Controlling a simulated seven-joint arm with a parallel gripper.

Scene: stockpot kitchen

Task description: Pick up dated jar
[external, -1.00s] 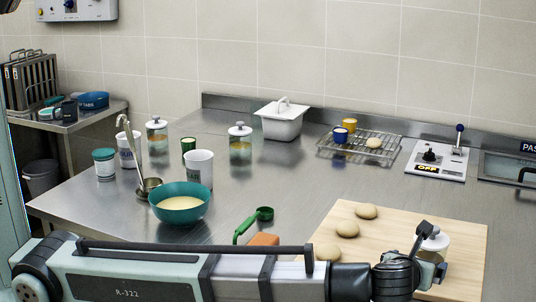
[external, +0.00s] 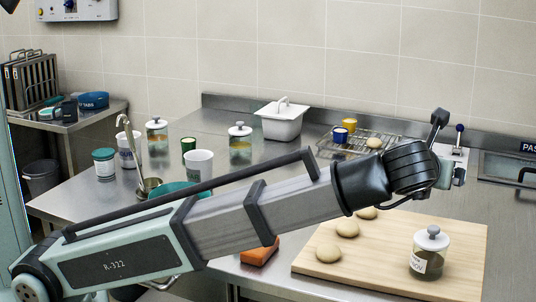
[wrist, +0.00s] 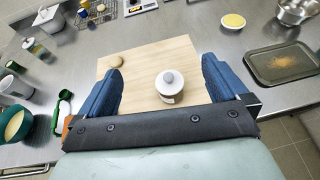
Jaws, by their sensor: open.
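A clear glass jar with a grey-white knobbed lid and a white label (external: 430,256) stands upright on the right part of the wooden board (external: 385,268). In the wrist view the jar (wrist: 172,84) shows from above, between my two blue fingers but farther off. My gripper (wrist: 161,68) is open and empty, above the board and apart from the jar. Two other lidded glass jars, one near the back middle (external: 240,147) and one farther left (external: 157,135), stand on the steel counter.
Dough rounds (external: 328,252) lie on the board left of the jar. An orange block (external: 260,252) lies beside the board. A wire rack (external: 360,146) stands behind.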

